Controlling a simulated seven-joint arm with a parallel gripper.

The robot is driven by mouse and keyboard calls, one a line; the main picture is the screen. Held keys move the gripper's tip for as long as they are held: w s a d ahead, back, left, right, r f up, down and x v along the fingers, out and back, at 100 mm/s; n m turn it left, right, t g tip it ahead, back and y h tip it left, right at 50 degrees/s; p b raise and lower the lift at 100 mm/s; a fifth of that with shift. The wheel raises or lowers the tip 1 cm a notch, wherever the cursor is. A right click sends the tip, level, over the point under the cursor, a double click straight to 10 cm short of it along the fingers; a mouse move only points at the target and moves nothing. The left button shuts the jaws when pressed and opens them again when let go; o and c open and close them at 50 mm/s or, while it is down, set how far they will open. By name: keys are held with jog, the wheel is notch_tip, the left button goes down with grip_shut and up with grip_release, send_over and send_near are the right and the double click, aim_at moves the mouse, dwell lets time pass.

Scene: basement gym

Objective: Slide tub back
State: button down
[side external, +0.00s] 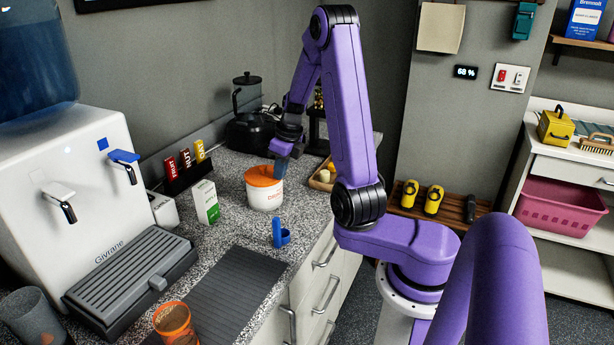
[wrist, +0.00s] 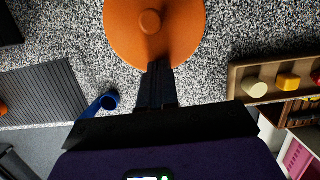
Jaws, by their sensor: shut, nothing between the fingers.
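The tub (side external: 264,197) is white with red lettering and an orange lid, and it stands upright on the speckled counter. In the wrist view its round orange lid (wrist: 125,30) with a central knob fills the top middle. My gripper (side external: 281,170) points down at the right side of the tub in the side view. Its shut fingers (wrist: 158,72) overlap the lid's near edge in the wrist view, with nothing between them. I cannot tell whether they touch the tub.
A blue scoop (side external: 279,236) stands nearer the counter's front edge. A wooden tray (wrist: 237,86) with small blocks lies right of the tub. A dispenser (side external: 75,185) is left.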

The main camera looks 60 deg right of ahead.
aim_at(250, 171)
jog(key=w, duration=0.9)
jog(key=shift+w+a, duration=0.1)
jog(key=shift+w, duration=0.05)
